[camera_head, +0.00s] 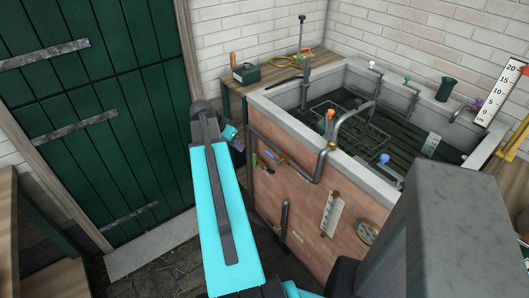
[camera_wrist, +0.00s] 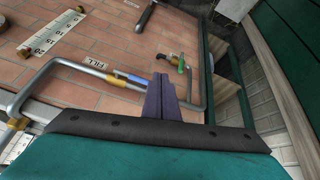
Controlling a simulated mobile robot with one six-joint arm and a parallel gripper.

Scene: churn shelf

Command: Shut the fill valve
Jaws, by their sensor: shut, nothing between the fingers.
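The fill valve (camera_wrist: 114,79) has a yellow body on a grey pipe, below a small plate marked FILL (camera_wrist: 106,62). Its blue lever (camera_wrist: 133,79) lies roughly along the pipe, pointing toward my fingers. In the head view the blue lever (camera_head: 270,155) is small, on the tank's brick front. My gripper (camera_wrist: 160,80) shows as purple fingers, shut and empty. The fingertips appear just beside the lever's free end in the wrist view; I cannot tell whether they touch it.
A green handle (camera_wrist: 181,65) sits close by on a dark fitting. The grey pipe (camera_wrist: 195,107) runs beyond my fingers. The brick tank (camera_head: 300,215) has an open top with several coloured knobs. A wooden bench (camera_head: 236,85) stands behind; a green door (camera_head: 100,120) is at left.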

